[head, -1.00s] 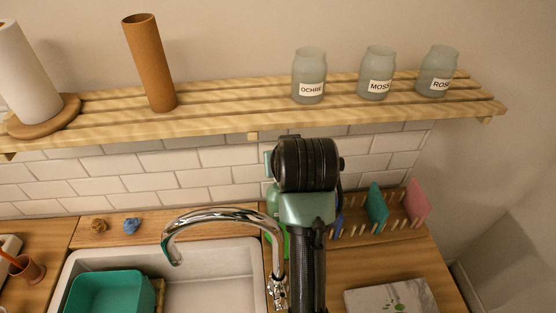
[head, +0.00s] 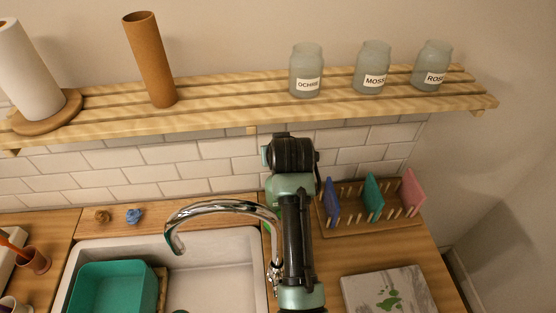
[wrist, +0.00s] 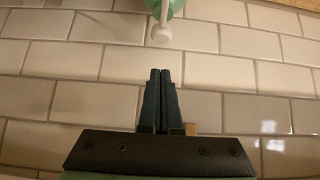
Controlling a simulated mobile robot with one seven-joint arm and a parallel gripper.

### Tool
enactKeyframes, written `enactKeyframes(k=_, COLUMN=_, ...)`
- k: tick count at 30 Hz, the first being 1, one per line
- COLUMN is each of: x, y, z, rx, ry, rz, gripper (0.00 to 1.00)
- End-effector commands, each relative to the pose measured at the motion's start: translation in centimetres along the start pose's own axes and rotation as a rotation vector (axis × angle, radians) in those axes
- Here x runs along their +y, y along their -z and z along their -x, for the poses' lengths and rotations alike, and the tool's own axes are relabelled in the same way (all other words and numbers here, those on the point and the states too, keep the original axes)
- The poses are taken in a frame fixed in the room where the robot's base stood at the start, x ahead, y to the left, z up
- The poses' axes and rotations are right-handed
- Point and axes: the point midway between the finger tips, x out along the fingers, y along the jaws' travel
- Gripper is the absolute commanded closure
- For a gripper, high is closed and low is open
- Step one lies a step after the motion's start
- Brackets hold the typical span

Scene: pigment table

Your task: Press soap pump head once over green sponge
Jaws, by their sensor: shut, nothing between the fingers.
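My gripper (wrist: 162,76) is shut and empty in the wrist view, in front of white tiles. A white pump head (wrist: 161,34) on a green bottle (wrist: 172,7) shows at the top edge of that view, just beyond the fingertips and apart from them in the picture. In the head view my arm hides the bottle, and my fingers are not visible. A teal-green upright slab (head: 373,196), possibly the green sponge, stands in a wooden rack. A small green patch (head: 181,311) at the bottom edge, in the sink, is too cut off to identify.
The curved chrome faucet (head: 222,207) is close left of my arm, over the sink (head: 215,262) with a teal tub (head: 113,288). The wooden rack (head: 350,226) also holds blue (head: 331,203) and pink (head: 412,191) slabs. A shelf (head: 210,113) with jars runs above.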

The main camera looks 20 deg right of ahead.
Motion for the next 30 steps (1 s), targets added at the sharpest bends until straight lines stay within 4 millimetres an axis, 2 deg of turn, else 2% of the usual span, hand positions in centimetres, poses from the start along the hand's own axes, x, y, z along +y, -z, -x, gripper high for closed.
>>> enactKeyframes(k=9, x=0.1, y=-2.5, z=-2.9, rx=-0.002, ry=0.0, rz=-0.001, gripper=1.0)
enactKeyframes(k=23, x=0.0, y=-3.0, z=-3.4, rx=0.0, ry=0.0, rz=0.0, gripper=1.0)
enactKeyframes(k=30, x=-0.1, y=-4.4, z=-4.8, rx=-0.002, ry=0.001, rz=0.001, gripper=1.0)
